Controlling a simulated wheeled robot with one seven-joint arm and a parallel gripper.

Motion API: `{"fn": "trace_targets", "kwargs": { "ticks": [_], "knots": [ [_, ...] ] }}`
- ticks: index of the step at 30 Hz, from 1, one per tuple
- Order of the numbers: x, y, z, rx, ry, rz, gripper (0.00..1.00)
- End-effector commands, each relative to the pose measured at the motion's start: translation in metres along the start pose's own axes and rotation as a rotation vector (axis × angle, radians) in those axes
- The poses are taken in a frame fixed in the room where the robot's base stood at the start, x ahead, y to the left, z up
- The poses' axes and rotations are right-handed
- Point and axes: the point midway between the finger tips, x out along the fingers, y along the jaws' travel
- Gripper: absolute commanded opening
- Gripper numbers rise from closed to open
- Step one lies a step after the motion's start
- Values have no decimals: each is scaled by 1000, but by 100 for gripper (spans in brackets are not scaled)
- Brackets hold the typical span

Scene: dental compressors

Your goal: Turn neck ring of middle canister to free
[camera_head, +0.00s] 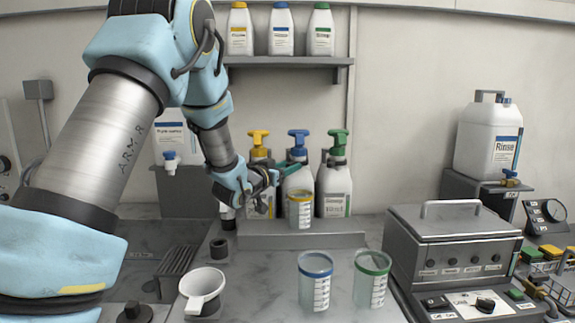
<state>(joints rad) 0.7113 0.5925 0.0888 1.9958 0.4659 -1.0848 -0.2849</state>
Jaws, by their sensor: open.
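The middle canister (293,184) is a white pump bottle with a blue pump head (298,140). It stands upright at the back between a yellow-headed canister (259,158) and a green-headed canister (335,180). Its dark neck ring (297,156) shows under the blue head. My gripper (283,174) is open, close to the middle canister's upper body and a little below the neck ring. I cannot tell whether it touches the bottle. A yellow-rimmed cup (299,210) hides the middle canister's lower front.
A blue-rimmed cup (315,282) and a green-rimmed cup (371,280) stand on the counter in front. A white handled cup (202,287) is at front left. A grey lidded machine (452,240) stands at right. A shelf (283,62) with bottles hangs above the canisters.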

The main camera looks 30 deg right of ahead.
Motion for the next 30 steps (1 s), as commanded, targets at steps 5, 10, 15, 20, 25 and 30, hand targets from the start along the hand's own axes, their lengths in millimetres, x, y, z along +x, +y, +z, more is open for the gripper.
{"fn": "trace_targets", "kwargs": {
  "ticks": [5, 10, 15, 20, 25, 30],
  "knots": [
    [1, 0, 0, 0, 0, 0, 50],
    [1, 0, 0, 0, 0, 0, 41],
    [1, 0, 0, 0, 0, 0, 22],
    [1, 0, 0, 0, 0, 0, 4],
    [1, 0, 0, 0, 0, 0, 0],
    [1, 0, 0, 0, 1, 0, 0]
  ]
}}
